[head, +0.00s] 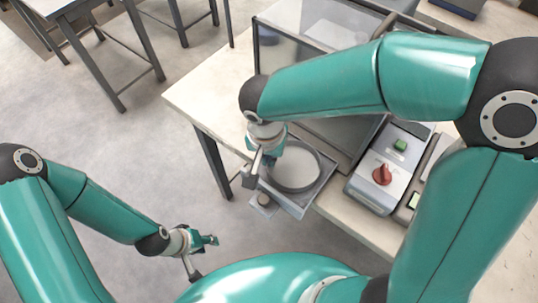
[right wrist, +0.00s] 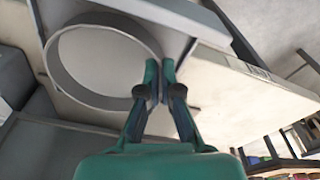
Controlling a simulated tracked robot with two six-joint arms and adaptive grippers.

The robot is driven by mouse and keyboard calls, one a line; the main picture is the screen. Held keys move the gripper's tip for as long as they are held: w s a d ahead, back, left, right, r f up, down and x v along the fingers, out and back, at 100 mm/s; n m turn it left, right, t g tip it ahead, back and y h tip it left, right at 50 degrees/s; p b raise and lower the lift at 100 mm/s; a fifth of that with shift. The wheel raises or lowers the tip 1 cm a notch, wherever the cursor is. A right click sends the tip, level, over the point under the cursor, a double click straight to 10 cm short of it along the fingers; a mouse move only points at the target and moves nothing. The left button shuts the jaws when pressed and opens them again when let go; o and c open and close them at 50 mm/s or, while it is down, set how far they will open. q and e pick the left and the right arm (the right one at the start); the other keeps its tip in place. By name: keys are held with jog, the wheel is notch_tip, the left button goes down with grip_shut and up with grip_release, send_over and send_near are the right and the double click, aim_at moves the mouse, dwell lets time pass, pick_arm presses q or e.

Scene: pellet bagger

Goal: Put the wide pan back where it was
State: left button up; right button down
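The wide pan (head: 294,170) is a round, shallow grey dish with a low rim, at the table's front edge in the head view. It also shows from close up in the right wrist view (right wrist: 100,62). My right gripper (head: 268,160) reaches across to the pan's left side. In the right wrist view its two fingertips (right wrist: 160,72) are close together with the pan's rim between them. My left gripper (head: 208,240) is low at the left, away from the pan and apparently empty; its finger gap is too small to read.
A square grey tray or frame (head: 322,182) lies under the pan and juts past the table edge. A control box (head: 372,185) with a red knob and green button stands at right. A clear-walled enclosure (head: 290,50) stands behind. The pale tabletop (head: 205,92) is bare at left.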

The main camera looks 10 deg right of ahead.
jog(key=shift+f, duration=0.1)
jog(key=shift+f, duration=0.1)
jog(key=c, duration=1.3)
grip_release()
jog(key=r, duration=0.4)
jog(key=s+r, duration=0.1)
jog(key=r, duration=0.7)
jog(key=shift+s+a+r, duration=0.1)
jog(key=shift+s+a, duration=0.05)
jog(key=shift+a, duration=0.25)
